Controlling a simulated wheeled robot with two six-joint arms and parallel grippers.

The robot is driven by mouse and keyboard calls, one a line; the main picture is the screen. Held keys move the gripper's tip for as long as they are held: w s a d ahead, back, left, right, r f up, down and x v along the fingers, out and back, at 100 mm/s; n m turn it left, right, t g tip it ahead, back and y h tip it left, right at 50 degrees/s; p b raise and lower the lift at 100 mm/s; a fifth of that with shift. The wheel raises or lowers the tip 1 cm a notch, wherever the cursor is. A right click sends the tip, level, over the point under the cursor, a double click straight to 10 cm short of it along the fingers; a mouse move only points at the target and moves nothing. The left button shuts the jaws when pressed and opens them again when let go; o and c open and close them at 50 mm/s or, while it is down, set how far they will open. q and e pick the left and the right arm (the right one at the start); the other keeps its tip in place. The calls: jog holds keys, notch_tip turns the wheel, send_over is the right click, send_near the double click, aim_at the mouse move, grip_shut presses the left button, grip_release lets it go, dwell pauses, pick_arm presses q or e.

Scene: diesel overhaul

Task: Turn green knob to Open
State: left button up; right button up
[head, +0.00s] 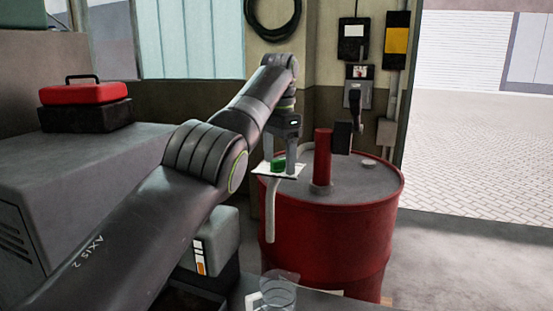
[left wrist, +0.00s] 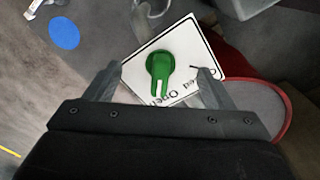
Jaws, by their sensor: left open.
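In the head view the knob (head: 277,165) shows small and green on the plate (head: 280,172), just below my left gripper (head: 285,160). I cannot tell whether the fingers touch the plate. My right gripper is not in view.
A red drum (head: 330,235) stands right behind the plate, with a red upright pipe (head: 322,157) on its lid. A clear jug (head: 278,290) stands at the bottom. A red toolbox (head: 84,92) is at left. Open floor lies at right.

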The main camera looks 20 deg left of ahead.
pick_arm(q)
jog(key=shift+r, duration=0.1)
notch_tip(320, 180, up, 7)
jog(key=p, duration=0.7)
jog(key=shift+f, duration=0.2)
